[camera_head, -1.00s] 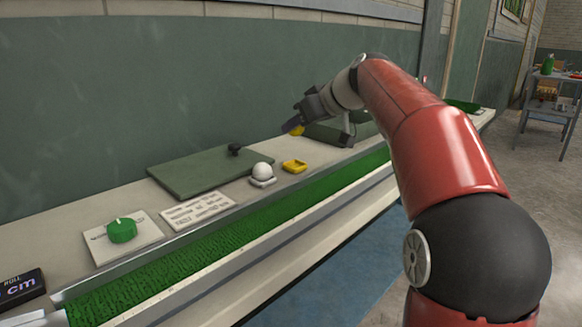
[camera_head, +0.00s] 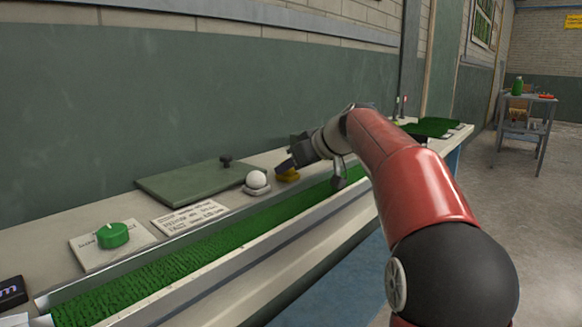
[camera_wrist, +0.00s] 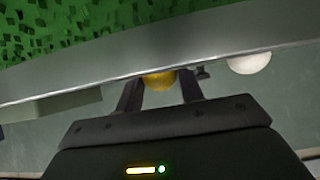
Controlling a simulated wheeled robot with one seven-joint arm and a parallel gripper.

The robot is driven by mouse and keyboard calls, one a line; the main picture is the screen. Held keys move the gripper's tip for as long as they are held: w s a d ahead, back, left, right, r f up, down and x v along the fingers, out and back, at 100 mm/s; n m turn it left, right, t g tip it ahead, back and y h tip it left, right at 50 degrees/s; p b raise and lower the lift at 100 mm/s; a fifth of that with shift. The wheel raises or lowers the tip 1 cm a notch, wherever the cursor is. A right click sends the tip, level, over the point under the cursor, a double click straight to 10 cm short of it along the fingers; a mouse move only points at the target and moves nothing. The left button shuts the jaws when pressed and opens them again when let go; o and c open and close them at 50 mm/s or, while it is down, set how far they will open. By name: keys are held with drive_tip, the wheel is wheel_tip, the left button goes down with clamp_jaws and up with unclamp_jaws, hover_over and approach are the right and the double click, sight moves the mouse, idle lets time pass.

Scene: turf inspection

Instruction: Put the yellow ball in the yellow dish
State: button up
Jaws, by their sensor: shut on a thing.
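My gripper (camera_head: 286,166) is low over the bench, right at the yellow dish (camera_head: 289,177) in the head view. It partly covers the dish, and only some of the dish's yellow shows. In the wrist view my gripper (camera_wrist: 160,92) is shut on the yellow ball (camera_wrist: 159,81), which shows between the two fingers. The ball cannot be made out apart from the dish in the head view. I cannot tell whether the ball touches the dish.
A white ball (camera_head: 257,180) sits on a small stand just left of the dish. The turf trough (camera_head: 210,255) runs along the front.

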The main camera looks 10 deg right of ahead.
drive_tip(key=shift+f+b, duration=0.45)
drive_tip(key=shift+f, duration=0.25)
drive_tip(key=o, duration=1)
drive_tip(key=shift+f, duration=0.2)
drive_tip(key=shift+o, duration=0.2)
drive_tip(key=shift+r, duration=0.1)
drive_tip(key=shift+r+p, duration=0.25)
drive_tip(key=shift+p, duration=0.1)
drive_tip(key=v, duration=0.8)
drive_tip(key=shift+w+r, duration=0.15)
drive_tip(key=shift+r, duration=0.35)
drive_tip(key=shift+d+f, duration=0.1)
